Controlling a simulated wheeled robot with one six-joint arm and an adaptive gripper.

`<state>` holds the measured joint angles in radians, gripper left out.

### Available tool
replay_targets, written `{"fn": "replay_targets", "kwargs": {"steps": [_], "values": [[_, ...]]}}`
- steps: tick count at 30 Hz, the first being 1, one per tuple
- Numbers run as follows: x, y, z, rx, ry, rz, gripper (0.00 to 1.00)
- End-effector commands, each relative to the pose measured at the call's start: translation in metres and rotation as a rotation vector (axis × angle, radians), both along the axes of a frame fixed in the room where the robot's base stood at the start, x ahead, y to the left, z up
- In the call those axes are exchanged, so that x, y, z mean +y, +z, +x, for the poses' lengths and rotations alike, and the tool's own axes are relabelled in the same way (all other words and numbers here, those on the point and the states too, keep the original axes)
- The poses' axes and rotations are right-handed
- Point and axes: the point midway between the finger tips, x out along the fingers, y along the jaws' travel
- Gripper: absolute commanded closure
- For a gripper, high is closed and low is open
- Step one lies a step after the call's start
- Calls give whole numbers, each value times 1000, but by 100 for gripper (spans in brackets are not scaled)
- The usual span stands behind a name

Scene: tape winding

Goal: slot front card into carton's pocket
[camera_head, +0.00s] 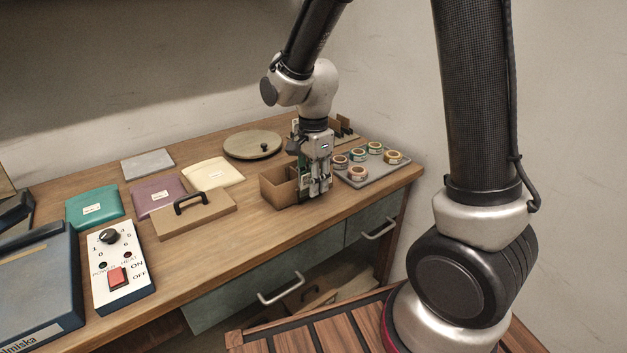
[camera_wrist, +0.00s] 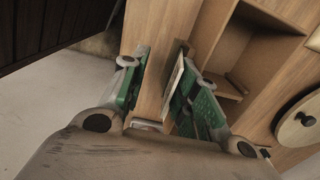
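The small brown open carton (camera_head: 274,193) stands on the wooden bench left of my gripper (camera_head: 316,192). In the wrist view the open inside of the carton (camera_wrist: 247,52) shows at upper right. My gripper (camera_wrist: 158,72) points down at the carton's right side. Its green-padded fingers are apart, with bare wood visible between them. A thin pale upright piece (camera_wrist: 175,78), seemingly the front card, lies close along the right finger's inner face, clear of the left finger. I cannot tell whether it sits in the pocket; the gripper hides this spot in the head view.
A grey tray (camera_head: 373,177) with several tape rolls is right of my gripper. A round wooden disc (camera_head: 252,144) with a knob lies behind the carton. A wooden board with a black handle (camera_head: 194,217), coloured pouches and a switch box (camera_head: 121,277) lie left.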

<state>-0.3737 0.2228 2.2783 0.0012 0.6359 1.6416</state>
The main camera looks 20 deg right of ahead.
Motion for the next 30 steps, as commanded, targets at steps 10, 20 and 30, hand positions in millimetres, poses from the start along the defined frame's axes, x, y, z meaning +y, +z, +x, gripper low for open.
{"fn": "replay_targets", "kwargs": {"steps": [10, 20, 30], "values": [[0, 38, 1, -7, 0, 2, 70], [0, 105, 0, -3, 0, 1, 70], [0, 120, -1, 1, 0, 0, 70]]}}
